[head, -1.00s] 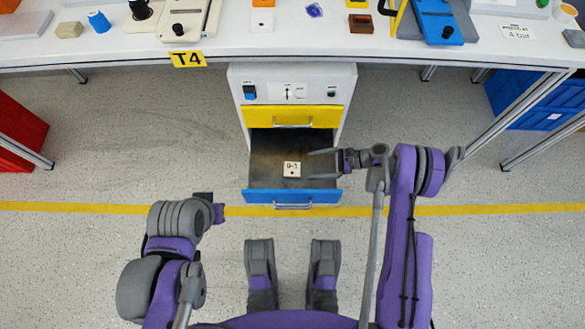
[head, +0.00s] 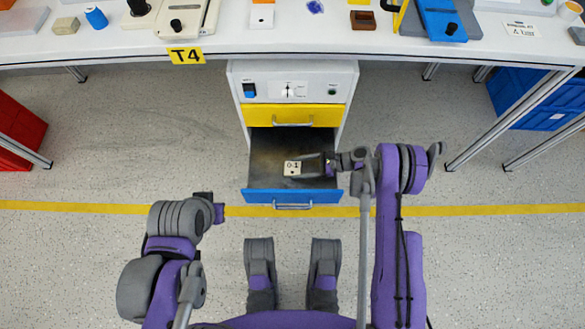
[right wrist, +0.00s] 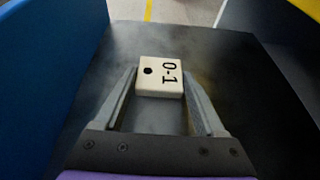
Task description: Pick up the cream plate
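The cream plate (head: 291,167), marked "0-1" with a dark round hole, lies in the open bottom drawer (head: 265,182) of the cabinet. My right gripper (head: 308,166) reaches into the drawer from the right, with its fingertips at the plate. In the right wrist view the gripper (right wrist: 160,90) is open. Its two fingers lie on either side of the plate's near end, with the cream plate (right wrist: 160,76) between the tips and small gaps visible. My left gripper (head: 212,205) is over the floor at the left; its fingers are too unclear to judge.
The drawer has a blue front (head: 260,196) and dark walls around my right gripper. A closed yellow drawer (head: 265,115) is above it. The white workbench (head: 340,35) with several items spans the back. A red bin (head: 15,125) and a blue bin (head: 545,105) stand at the sides.

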